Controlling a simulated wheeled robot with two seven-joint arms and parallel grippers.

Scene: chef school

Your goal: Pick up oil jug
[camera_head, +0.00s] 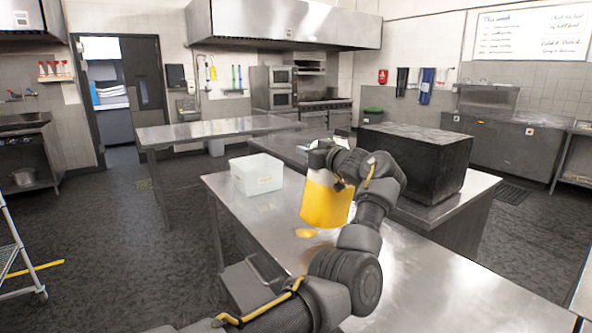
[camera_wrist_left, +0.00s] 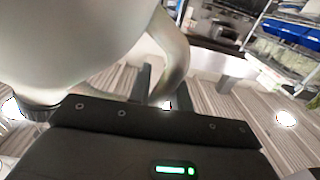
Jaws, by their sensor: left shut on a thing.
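The oil jug (camera_head: 326,205) shows as a yellow body with a grey top, tilted a little, above the steel table in the head view. A yellow reflection lies on the tabletop below it, apart from its base. My left gripper (camera_head: 343,168) is at the jug's upper part, shut on it; the wrist hides some of the jug's top and right side. In the left wrist view the jug (camera_wrist_left: 75,40) is a large pale rounded body with a looped handle (camera_wrist_left: 175,60), and dark fingers show at the handle. My right gripper is in neither view.
The steel table (camera_head: 440,275) runs under the jug. A white translucent bin (camera_head: 257,175) stands left of the jug, and a large black box (camera_head: 415,160) stands behind and to the right. Another steel table (camera_head: 200,130) is farther back. The front right tabletop is clear.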

